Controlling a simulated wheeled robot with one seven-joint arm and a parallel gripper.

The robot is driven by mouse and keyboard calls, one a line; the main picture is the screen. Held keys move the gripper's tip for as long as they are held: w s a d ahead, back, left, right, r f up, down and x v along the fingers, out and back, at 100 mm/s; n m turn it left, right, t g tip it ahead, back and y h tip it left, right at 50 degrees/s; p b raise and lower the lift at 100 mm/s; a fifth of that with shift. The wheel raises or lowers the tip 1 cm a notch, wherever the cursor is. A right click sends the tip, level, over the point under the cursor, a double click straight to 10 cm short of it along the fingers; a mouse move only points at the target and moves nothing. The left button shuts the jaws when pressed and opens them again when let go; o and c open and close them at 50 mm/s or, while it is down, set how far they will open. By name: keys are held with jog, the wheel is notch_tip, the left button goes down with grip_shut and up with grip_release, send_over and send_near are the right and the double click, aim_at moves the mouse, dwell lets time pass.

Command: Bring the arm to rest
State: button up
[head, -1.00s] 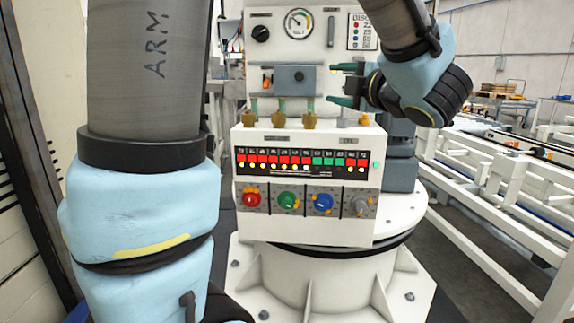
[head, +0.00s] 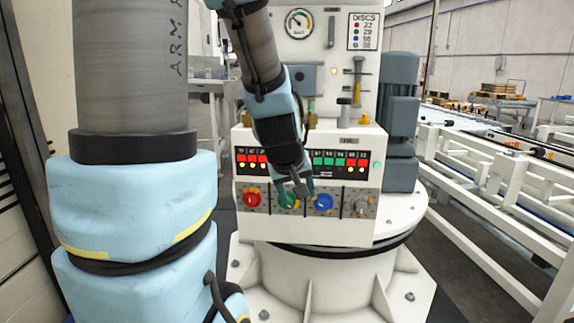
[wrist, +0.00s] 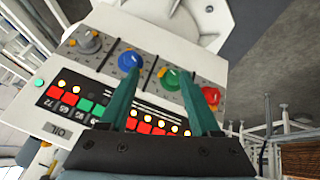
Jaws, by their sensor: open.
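My gripper (head: 297,192) is open and empty, with two teal fingers pointing down in front of the white control panel (head: 345,222). In the head view it overlaps the area by the green knob (head: 287,201) and blue knob (head: 322,204). The red knob (head: 252,198) is to its left and the grey knob (head: 359,204) to its right. The wrist view shows the spread fingers (wrist: 160,85) over the panel, with the blue and green knobs around the tips. I cannot tell whether a finger touches anything. My forearm hides part of the light display (head: 345,163).
A pressure gauge (head: 299,22) and a disc list (head: 363,31) are on the upper panel. A dark grey motor housing (head: 399,120) stands to the right. A white conveyor frame (head: 480,180) runs along the right side, with stacked pallets (head: 497,91) beyond.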

jog(key=s+a+f+m+g+y, duration=0.25)
jog(key=s+a+f+g, duration=0.25)
jog(key=s+a, duration=0.45)
notch_tip(320, 180, up, 14)
jog(key=p, duration=1.4)
jog(key=shift+d, duration=0.25)
jog(key=shift+s+m+h, duration=0.1)
jog(key=shift+m+h, duration=0.15)
jog(key=shift+c, duration=0.2)
dwell(0.3)
